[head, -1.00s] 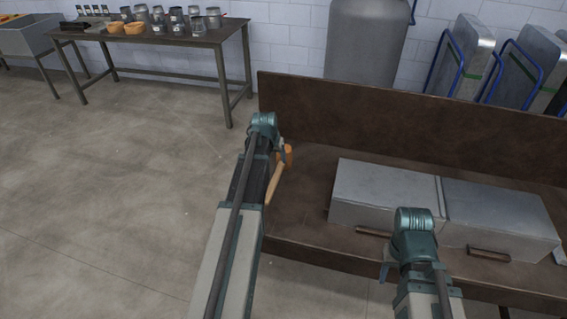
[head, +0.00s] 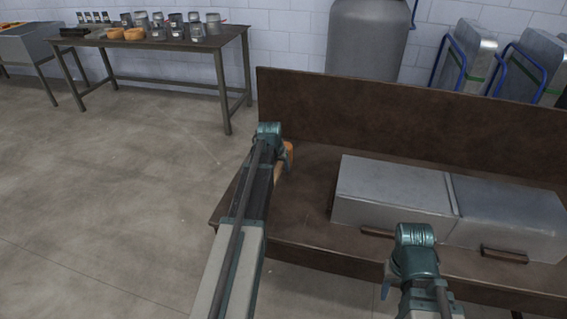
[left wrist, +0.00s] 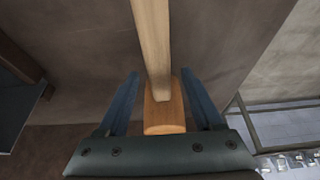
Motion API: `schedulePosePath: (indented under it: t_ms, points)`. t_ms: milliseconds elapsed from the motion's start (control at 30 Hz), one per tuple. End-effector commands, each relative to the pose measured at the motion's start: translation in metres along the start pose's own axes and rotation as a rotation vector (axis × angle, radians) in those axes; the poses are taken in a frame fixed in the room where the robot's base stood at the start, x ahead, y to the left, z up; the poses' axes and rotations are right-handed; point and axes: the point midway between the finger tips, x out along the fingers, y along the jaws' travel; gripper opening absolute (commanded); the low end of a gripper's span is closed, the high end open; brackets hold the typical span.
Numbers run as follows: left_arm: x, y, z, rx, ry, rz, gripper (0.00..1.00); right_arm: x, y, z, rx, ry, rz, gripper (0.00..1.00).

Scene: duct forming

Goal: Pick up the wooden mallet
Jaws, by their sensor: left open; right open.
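The wooden mallet lies on the brown workbench (head: 310,205). In the left wrist view its orange-brown head (left wrist: 164,116) is between the two blue fingers of my open left gripper (left wrist: 162,88), with a gap on each side. Its pale handle (left wrist: 152,40) runs away to the top of that view.
Two grey metal boxes (head: 395,188) with brown handles fill the middle and right of the bench. The bench's raised back board (head: 380,115) stands behind. A separate table (head: 165,42) with jars and orange bowls is at the back left.

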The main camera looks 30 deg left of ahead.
Motion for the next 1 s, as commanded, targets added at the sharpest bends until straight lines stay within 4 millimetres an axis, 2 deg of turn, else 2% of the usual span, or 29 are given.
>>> schedulePosePath:
  t_ms: [33, 133, 433, 467, 800, 833, 1000]
  points:
    - [0.014, 0.001, 0.002, 0.000, 0.000, 0.000, 0.68, 0.014, -0.001, -0.001, 0.000, 0.000, 0.000, 0.50]
    - [0.024, 0.000, 0.001, 0.000, 0.000, 0.000, 0.68, 0.023, -0.002, -0.001, 0.000, 0.000, 0.000, 0.50]
    - [0.025, 0.000, 0.000, 0.000, 0.000, 0.000, 0.68, 0.023, -0.002, -0.001, 0.000, 0.000, 0.000, 0.50]
    - [0.025, 0.000, 0.000, 0.000, 0.000, 0.000, 0.64, 0.023, -0.002, -0.001, 0.000, 0.000, 0.000, 0.50]
    - [0.025, 0.000, 0.000, 0.000, 0.000, 0.000, 0.03, 0.023, -0.002, -0.001, 0.000, 0.000, 0.000, 0.50]
    - [0.025, 0.000, 0.000, 0.000, 0.000, 0.000, 0.00, 0.023, -0.002, -0.001, 0.000, 0.000, 0.000, 0.50]
    - [0.025, 0.000, 0.000, 0.000, 0.000, 0.000, 0.00, 0.023, -0.002, -0.001, 0.000, 0.000, 0.000, 0.50]
